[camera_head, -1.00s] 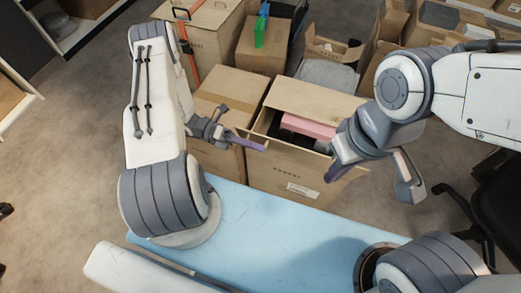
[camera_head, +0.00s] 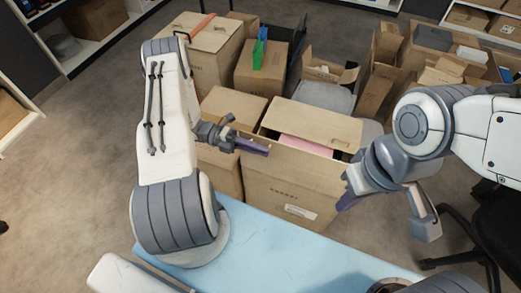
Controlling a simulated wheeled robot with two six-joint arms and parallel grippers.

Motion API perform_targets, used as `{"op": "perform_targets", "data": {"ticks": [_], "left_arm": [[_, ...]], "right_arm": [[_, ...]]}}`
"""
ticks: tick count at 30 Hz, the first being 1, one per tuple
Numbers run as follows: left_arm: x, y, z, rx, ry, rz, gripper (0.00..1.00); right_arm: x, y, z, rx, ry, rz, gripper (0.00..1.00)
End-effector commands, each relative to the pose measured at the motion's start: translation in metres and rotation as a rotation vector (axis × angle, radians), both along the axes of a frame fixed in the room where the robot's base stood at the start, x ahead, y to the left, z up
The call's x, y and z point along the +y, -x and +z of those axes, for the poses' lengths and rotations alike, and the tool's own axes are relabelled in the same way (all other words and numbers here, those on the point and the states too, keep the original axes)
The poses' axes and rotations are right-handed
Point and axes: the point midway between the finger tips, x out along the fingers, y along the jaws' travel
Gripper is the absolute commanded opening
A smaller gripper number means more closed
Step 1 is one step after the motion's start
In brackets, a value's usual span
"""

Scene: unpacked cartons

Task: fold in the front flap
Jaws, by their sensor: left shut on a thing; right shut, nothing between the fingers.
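An open brown carton (camera_head: 265,188) stands at the front edge of the blue surface, with a white label on its front. A broad flap (camera_head: 312,122) slopes over the back of its opening. A pink item (camera_head: 305,146) shows inside, and the front wall hides the rest. My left gripper (camera_head: 255,148) is at the carton's front left top corner, its purple fingers shut on cardboard there. I cannot tell whether that is the front flap or the wall rim. My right gripper (camera_head: 346,201) is shut and empty, beside the carton's right front edge.
A blue surface (camera_head: 260,245) lies in front of the carton. A closed carton (camera_head: 230,106) stands close on its left. More cartons (camera_head: 262,65) crowd behind, some with open flaps (camera_head: 385,45). A black chair (camera_head: 485,220) is at the right.

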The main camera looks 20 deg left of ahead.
Motion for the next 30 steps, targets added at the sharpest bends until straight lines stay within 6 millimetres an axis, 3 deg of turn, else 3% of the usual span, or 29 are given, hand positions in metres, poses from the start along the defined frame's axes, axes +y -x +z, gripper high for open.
{"op": "perform_targets", "data": {"ticks": [5, 6, 7, 8, 20, 30], "left_arm": [[0.003, -0.003, 0.001, -0.009, -0.003, 0.009, 0.00], [0.003, -0.003, 0.001, -0.009, -0.004, 0.009, 0.27], [0.003, -0.003, 0.001, -0.009, -0.004, 0.008, 0.38], [0.002, -0.003, 0.001, -0.009, -0.004, 0.007, 0.41], [0.008, -0.002, 0.000, -0.008, -0.003, 0.004, 0.41], [0.072, 0.001, -0.002, -0.010, -0.006, 0.008, 0.41]], "right_arm": [[0.000, 0.000, 0.000, 0.000, 0.000, 0.000, 0.00], [0.000, 0.000, 0.000, 0.000, 0.000, 0.000, 0.00], [0.000, 0.000, 0.000, 0.000, 0.000, 0.000, 0.00], [0.000, 0.000, 0.000, 0.000, 0.000, 0.000, 0.00], [0.000, 0.000, -0.001, 0.000, 0.000, 0.000, 0.00], [0.000, 0.000, -0.006, 0.000, 0.000, 0.000, 0.00]]}}
